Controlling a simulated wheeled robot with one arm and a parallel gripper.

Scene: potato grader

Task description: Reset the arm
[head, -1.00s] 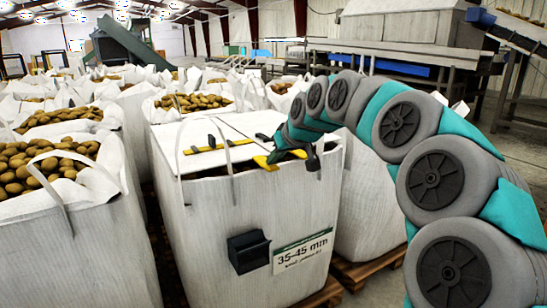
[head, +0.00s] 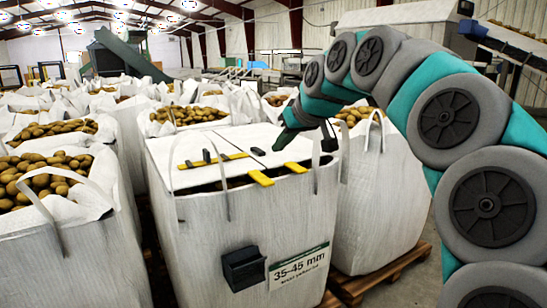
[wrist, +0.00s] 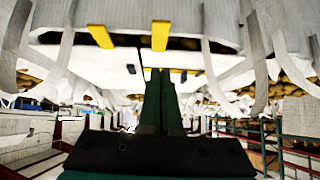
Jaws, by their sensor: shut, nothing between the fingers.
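My gripper (head: 283,140) is at the end of my grey and teal arm, which arches in from the right in the head view. It hangs over the right side of the big white sack (head: 260,235) labelled 35-45 mm. In the wrist view my gripper (wrist: 160,95) points away with its dark fingers together and nothing between them. White panels (head: 215,150) cover the top of the sack, with yellow strips (head: 262,178) and small black pieces on them. Yellow strips (wrist: 101,36) also show in the wrist view, which looks upside down.
Open white sacks full of potatoes stand close on the left (head: 45,185) and behind (head: 188,115). Another sack (head: 380,205) stands at the right on a wooden pallet (head: 375,278). A black box (head: 243,268) is on the labelled sack's front. Floor shows at the lower right.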

